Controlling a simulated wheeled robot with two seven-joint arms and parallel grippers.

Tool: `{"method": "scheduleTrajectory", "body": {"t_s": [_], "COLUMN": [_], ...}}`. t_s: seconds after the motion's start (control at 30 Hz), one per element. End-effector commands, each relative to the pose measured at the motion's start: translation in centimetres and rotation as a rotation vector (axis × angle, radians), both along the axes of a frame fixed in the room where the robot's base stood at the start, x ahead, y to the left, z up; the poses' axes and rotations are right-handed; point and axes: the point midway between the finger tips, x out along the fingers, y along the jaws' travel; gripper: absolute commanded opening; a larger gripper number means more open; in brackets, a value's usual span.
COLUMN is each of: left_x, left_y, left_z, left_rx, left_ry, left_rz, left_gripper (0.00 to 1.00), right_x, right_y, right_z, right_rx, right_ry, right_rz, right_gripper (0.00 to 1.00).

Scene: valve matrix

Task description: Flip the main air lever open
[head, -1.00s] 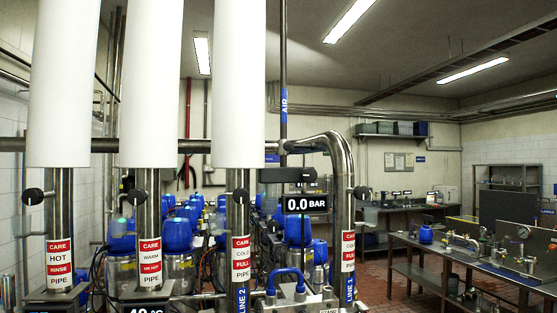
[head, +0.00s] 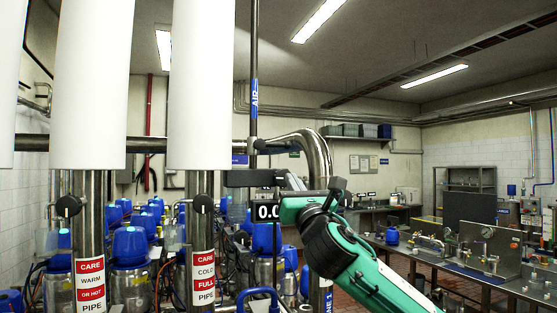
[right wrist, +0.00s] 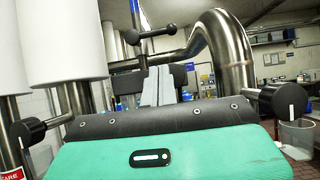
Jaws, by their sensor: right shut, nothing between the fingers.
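The main air lever (head: 272,148) is a dark handle on the thin vertical pipe with the blue AIR label (head: 254,92). Its bar points right, roughly level, across the pipe. In the right wrist view the lever (right wrist: 152,33) shows above my fingers, with a round knob at its end. My right gripper (head: 293,181) is shut and empty, below and to the right of the lever, apart from it. Its grey fingers (right wrist: 158,86) stand together in front of a dark bracket in the right wrist view. My left gripper is not in view.
A pressure display (head: 267,211) under the dark bracket is partly hidden by my right arm. A thick bent steel pipe (head: 318,155) stands close on the right. White-clad pipes (head: 201,80) stand left. A steel bench (head: 470,262) is farther right.

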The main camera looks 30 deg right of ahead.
Motion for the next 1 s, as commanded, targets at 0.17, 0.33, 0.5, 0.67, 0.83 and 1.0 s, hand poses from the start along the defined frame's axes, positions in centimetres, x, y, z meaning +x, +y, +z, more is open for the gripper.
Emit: {"method": "scheduleTrajectory", "body": {"t_s": [0.17,0.33,0.5,0.67,0.83,1.0], "left_x": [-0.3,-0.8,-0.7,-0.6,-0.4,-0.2], "left_y": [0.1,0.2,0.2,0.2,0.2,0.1], "left_z": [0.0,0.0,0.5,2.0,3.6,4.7], "left_rx": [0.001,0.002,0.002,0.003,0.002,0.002], "left_ry": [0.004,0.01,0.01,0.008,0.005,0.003], "left_rz": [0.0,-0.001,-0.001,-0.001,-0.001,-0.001], "left_gripper": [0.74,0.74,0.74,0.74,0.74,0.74], "right_x": [-0.2,-0.2,0.4,2.4,5.0,6.9], "right_y": [-0.1,-0.1,-0.3,-0.7,-1.3,-1.8], "right_z": [0.4,0.4,1.0,2.6,4.4,5.6], "right_rx": [-0.014,-0.012,-0.01,-0.008,-0.008,-0.009], "right_ry": [-0.005,-0.004,-0.004,-0.003,-0.004,-0.004], "right_rz": [-0.011,-0.009,-0.009,-0.009,-0.007,-0.008], "right_gripper": [0.0,0.0,0.0,0.0,0.0,0.0]}}
